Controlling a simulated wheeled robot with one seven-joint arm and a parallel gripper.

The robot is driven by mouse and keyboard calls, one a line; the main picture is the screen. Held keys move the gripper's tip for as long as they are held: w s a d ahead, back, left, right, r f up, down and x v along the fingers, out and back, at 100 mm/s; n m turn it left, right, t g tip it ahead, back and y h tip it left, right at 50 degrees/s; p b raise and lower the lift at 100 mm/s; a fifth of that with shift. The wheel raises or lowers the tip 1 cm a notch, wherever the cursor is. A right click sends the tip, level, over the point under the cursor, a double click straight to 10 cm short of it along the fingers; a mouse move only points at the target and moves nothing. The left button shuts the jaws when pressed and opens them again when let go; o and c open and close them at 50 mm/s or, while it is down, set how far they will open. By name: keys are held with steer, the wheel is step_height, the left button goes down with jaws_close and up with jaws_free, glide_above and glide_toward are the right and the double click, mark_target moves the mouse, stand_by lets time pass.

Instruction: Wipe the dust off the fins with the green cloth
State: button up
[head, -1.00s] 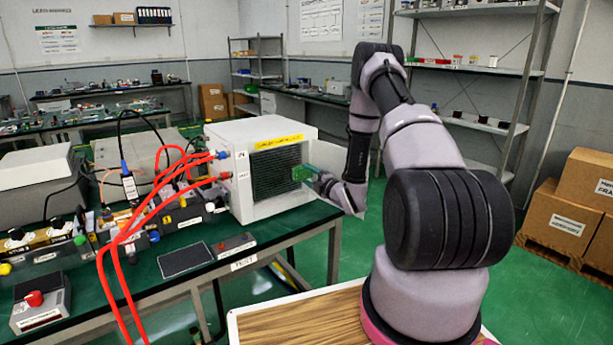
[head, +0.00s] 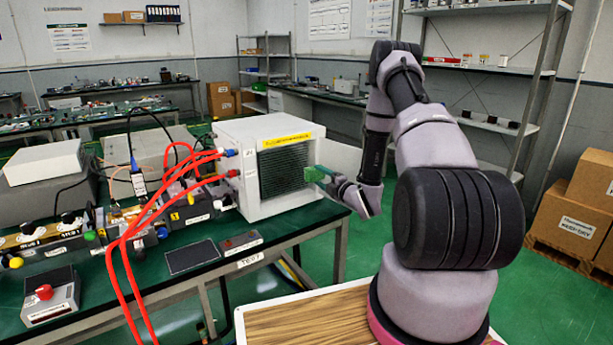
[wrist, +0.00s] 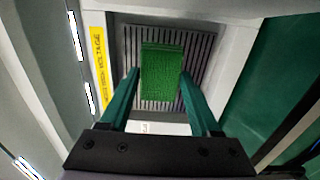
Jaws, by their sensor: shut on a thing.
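The green cloth (wrist: 161,73) is a flat folded pad held between the two green fingers of my gripper (wrist: 160,92) in the wrist view. In the head view the cloth (head: 318,173) shows small at the end of my gripper (head: 334,178). My gripper is shut on it. The dark fins (head: 283,171) sit in the face of a white box unit (head: 237,147). In the wrist view the fins (wrist: 198,62) lie behind the cloth, which hides their middle. The cloth is in front of the fins near their right edge in the head view; I cannot tell whether it touches them.
Red hoses (head: 128,250) run from the unit's left side over the green bench (head: 215,276). A yellow label (head: 286,140) is above the fins. A white panel (head: 336,158) stands out behind my gripper. Metal shelves (head: 490,70) and cardboard boxes (head: 566,222) are at the right.

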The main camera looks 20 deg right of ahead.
steer(key=shift+a, duration=0.15)
steer(key=s+a+f, duration=0.2)
steer(key=a+f, duration=0.2)
steer(key=a, duration=0.8)
steer(key=shift+x, duration=2.65)
steer(key=shift+w+a+r, duration=0.1)
steer(key=shift+w, duration=0.4)
steer(key=shift+w+a+r, duration=0.1)
steer(key=shift+w, duration=0.45)
steer(key=shift+d, duration=0.1)
